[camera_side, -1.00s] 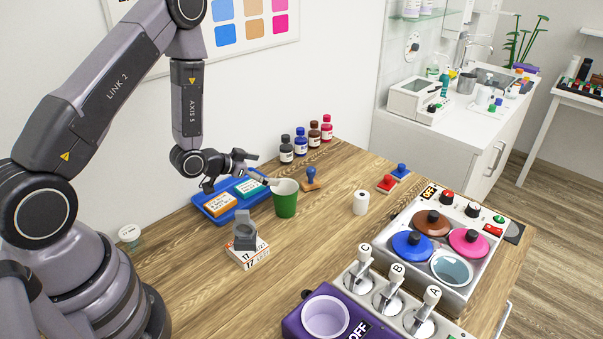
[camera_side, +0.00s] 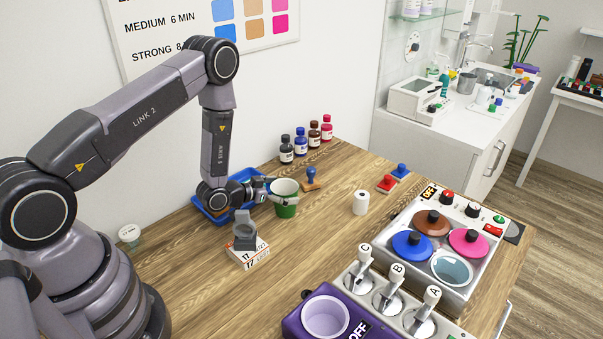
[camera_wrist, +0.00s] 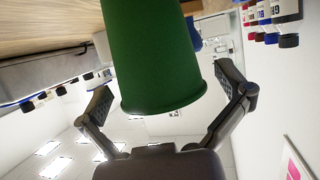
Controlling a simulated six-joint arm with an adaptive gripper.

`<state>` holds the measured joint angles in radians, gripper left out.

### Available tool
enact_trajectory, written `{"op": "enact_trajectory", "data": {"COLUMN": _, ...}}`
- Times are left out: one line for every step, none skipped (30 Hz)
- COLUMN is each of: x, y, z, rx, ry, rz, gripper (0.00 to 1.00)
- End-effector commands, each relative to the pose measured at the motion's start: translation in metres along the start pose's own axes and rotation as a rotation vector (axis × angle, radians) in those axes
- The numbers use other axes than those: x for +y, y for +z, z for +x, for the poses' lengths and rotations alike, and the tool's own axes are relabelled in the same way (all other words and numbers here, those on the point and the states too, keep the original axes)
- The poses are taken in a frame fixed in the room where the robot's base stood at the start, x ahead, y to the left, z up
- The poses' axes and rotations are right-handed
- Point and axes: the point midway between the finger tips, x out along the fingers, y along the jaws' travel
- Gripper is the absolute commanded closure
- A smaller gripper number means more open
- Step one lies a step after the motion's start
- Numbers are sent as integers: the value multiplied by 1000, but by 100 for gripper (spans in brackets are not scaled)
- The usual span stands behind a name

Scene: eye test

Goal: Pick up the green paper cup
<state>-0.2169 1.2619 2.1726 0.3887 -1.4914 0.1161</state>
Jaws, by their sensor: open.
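The green paper cup (camera_side: 286,211) stands upright on the wooden table, with its pale inside facing up. In the wrist view the cup (camera_wrist: 158,50) appears large and inverted, between the two fingers of my gripper (camera_wrist: 168,88). A gap shows between each finger and the cup wall. In the side view my gripper (camera_side: 280,194) reaches the cup from the left, with a finger across its front. The fingers are open and do not hold the cup.
A blue tray (camera_side: 207,212) lies behind my wrist, its contents mostly hidden. A box (camera_side: 246,256) bearing a grey object stands in front. Bottles (camera_side: 301,142) line the wall.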

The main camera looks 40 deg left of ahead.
Motion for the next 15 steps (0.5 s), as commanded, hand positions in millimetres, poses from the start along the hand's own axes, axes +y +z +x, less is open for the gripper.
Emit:
{"op": "enact_trajectory", "data": {"x": 0, "y": 0, "z": 0, "rx": 0, "ry": 0, "rz": 0, "gripper": 0}}
{"op": "enact_trajectory", "data": {"x": 0, "y": 0, "z": 0, "rx": 0, "ry": 0, "rz": 0, "gripper": 0}}
{"op": "enact_trajectory", "data": {"x": 0, "y": 0, "z": 0, "rx": -1, "ry": 0, "rz": 0, "gripper": 0}}
{"op": "enact_trajectory", "data": {"x": 0, "y": 0, "z": 0, "rx": -1, "ry": 0, "rz": 0, "gripper": 0}}
{"op": "enact_trajectory", "data": {"x": 0, "y": 0, "z": 0, "rx": -1, "ry": 0, "rz": 0, "gripper": 0}}
{"op": "enact_trajectory", "data": {"x": 0, "y": 0, "z": 0, "rx": -1, "ry": -1, "rz": 0, "gripper": 4}}
{"op": "enact_trajectory", "data": {"x": 0, "y": 0, "z": 0, "rx": -1, "ry": -1, "rz": 0, "gripper": 8}}
{"op": "enact_trajectory", "data": {"x": 0, "y": 0, "z": 0, "rx": -1, "ry": -1, "rz": 0, "gripper": 12}}
{"op": "enact_trajectory", "data": {"x": 0, "y": 0, "z": 0, "rx": -1, "ry": -1, "rz": 0, "gripper": 17}}
{"op": "enact_trajectory", "data": {"x": 0, "y": 0, "z": 0, "rx": -1, "ry": -1, "rz": 0, "gripper": 21}}
{"op": "enact_trajectory", "data": {"x": 0, "y": 0, "z": 0, "rx": -1, "ry": -1, "rz": 0, "gripper": 25}}
{"op": "enact_trajectory", "data": {"x": 0, "y": 0, "z": 0, "rx": -1, "ry": -1, "rz": 0, "gripper": 30}}
{"op": "enact_trajectory", "data": {"x": 0, "y": 0, "z": 0, "rx": -1, "ry": -1, "rz": 0, "gripper": 34}}
{"op": "enact_trajectory", "data": {"x": 0, "y": 0, "z": 0, "rx": -1, "ry": -1, "rz": 0, "gripper": 38}}
{"op": "enact_trajectory", "data": {"x": 0, "y": 0, "z": 0, "rx": -1, "ry": -1, "rz": 0, "gripper": 39}}
